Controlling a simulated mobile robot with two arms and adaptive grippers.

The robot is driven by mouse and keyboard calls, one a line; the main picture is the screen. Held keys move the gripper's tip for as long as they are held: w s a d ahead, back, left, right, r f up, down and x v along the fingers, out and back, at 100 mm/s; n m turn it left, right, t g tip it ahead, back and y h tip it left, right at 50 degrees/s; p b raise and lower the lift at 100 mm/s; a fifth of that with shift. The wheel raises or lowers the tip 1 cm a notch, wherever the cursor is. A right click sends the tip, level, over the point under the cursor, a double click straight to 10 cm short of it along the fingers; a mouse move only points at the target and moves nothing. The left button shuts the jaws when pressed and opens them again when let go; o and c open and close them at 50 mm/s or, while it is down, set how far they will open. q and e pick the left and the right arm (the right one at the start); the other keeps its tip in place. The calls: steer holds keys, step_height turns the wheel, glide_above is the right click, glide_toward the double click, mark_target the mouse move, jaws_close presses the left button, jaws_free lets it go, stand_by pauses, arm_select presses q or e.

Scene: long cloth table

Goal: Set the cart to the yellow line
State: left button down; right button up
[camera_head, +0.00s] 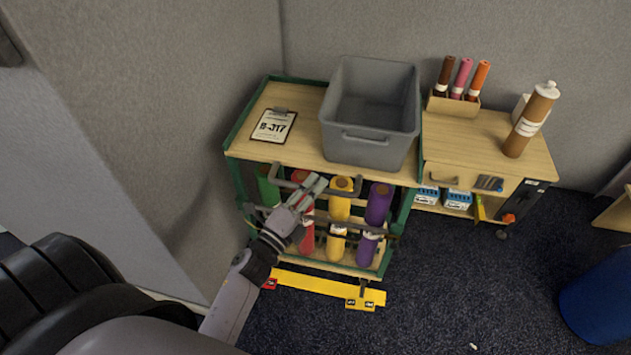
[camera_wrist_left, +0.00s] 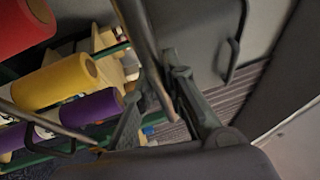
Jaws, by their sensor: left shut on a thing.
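The cart has a wooden top (camera_head: 300,151) and a green frame (camera_head: 238,185), with a grey handle bar (camera_head: 349,194) along its front. My left gripper (camera_head: 312,186) is shut on the handle bar; in the left wrist view the bar (camera_wrist_left: 147,45) runs between its fingers (camera_wrist_left: 158,108). The yellow line (camera_head: 318,284) lies on the dark carpet along the cart's front. The cart's right front caster is close to the line's right part; whether it touches cannot be told. The left front caster is hidden behind my arm. My right gripper is not in view.
A grey bin (camera_head: 366,148) and a clipboard (camera_head: 273,125) sit on the cart, with several coloured rolls (camera_head: 340,222) below. A wooden cabinet (camera_head: 490,150) stands close at its right. Grey partitions (camera_head: 190,90) stand left and behind. A blue bin (camera_head: 600,295) is at far right.

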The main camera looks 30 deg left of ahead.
arm_select(q)
steer(key=shift+s+d+f, duration=0.1)
steer(key=shift+s+d, duration=0.15)
steer(key=shift+s, duration=0.55)
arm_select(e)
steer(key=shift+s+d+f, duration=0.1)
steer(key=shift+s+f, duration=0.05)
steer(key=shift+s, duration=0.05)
arm_select(q)
steer(key=c, duration=1.7)
jaws_free()
steer(key=shift+o, duration=0.5)
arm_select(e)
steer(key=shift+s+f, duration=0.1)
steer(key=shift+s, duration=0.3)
arm_select(q)
steer(key=v, duration=1.2)
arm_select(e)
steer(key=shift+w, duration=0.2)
